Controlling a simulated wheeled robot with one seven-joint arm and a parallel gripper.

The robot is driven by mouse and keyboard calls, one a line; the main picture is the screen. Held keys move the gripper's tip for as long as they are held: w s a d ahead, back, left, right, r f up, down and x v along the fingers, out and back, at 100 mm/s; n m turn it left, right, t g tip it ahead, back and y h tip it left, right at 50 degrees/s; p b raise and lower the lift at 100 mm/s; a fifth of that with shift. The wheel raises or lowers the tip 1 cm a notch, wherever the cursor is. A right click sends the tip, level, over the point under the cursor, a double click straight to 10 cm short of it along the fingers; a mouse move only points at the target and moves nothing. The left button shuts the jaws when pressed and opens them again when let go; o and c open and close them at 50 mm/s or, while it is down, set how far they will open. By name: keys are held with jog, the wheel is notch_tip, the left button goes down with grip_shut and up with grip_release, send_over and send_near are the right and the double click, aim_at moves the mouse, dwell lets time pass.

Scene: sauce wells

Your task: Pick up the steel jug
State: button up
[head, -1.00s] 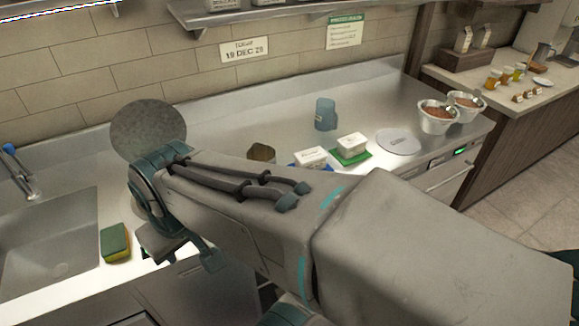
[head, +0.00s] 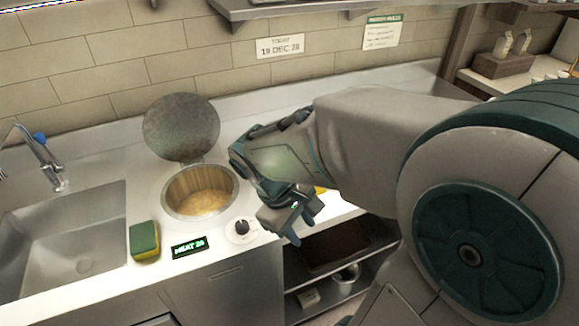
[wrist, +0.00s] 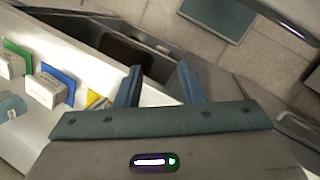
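My gripper (head: 290,218) is in front of the counter's edge, just right of the sauce well, angled downward. In the wrist view my gripper (wrist: 160,88) has its two fingers apart with nothing between them. A small steel vessel (head: 347,276) stands on the low shelf under the counter, below and right of my gripper. It may be the steel jug, but it is too small to tell. No jug is clearly seen in the wrist view.
The sauce well (head: 203,192) holds yellowish sauce, its round lid (head: 181,126) raised. A sponge (head: 144,240) lies between it and the sink (head: 70,240). A dark tray (head: 325,245) sits on the under-counter shelf.

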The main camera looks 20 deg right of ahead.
jog(key=w+f+n+h+b, duration=0.1)
jog(key=w+f+n+h, duration=0.1)
jog(key=w+n+h, duration=0.2)
jog(key=w+f+n+t+h+b, duration=0.1)
jog(key=w+f+n+h+b, duration=0.1)
jog(key=w+f+n+h, duration=0.1)
jog(key=w+a+f+n+t+h+b, duration=0.1)
jog(key=w+f+n+h, duration=0.1)
jog(key=w+n+h, duration=0.4)
jog(key=shift+f+b, duration=0.15)
jog(key=shift+b, duration=0.25)
jog(key=shift+w+a+n+t+h, duration=0.25)
jog(key=shift+w+n+t+h, duration=0.15)
jog(key=shift+w+t+h, duration=0.15)
jog(key=d, duration=0.5)
jog(key=w+d, duration=0.1)
jog(key=d, duration=0.2)
jog(key=shift+p, duration=0.3)
jog(key=d, duration=0.3)
jog(key=d+p, duration=0.1)
jog(key=d, duration=0.1)
jog(key=shift+w+d+f, duration=0.1)
jog(key=shift+w+d, duration=0.15)
jog(key=shift+d, duration=0.05)
grip_shut()
